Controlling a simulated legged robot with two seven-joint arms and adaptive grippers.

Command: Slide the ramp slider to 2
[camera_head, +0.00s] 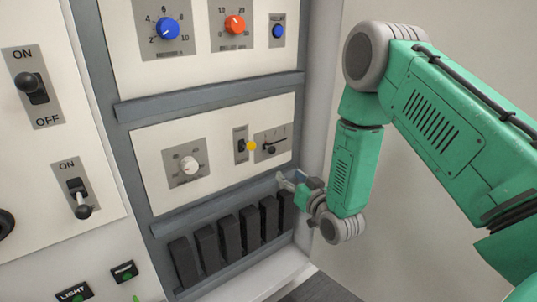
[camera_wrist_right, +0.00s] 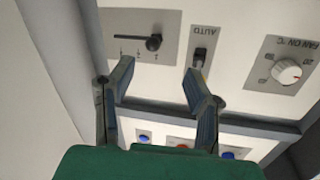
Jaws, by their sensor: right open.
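The ramp slider is a short black knob (camera_head: 268,148) on a grey plate (camera_head: 273,139) at the right of the middle panel in the head view. In the wrist view the plate (camera_wrist_right: 132,25) appears upside down, with the black knob (camera_wrist_right: 153,42) at the right end of its slot. The scale figures are too small to read. My right gripper (camera_head: 285,181) is open and empty, below the slider plate in the head view. In the wrist view its spread fingers (camera_wrist_right: 161,70) point toward the panel, apart from the knob. My left gripper is out of view.
A small AUTO switch (camera_wrist_right: 201,56) and a white FAN ON dial (camera_wrist_right: 288,72) sit beside the slider. A yellow spot (camera_head: 251,146) shows near the switch. A row of black breakers (camera_head: 229,236) lies below. A wall edge bounds the cabinet on the right.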

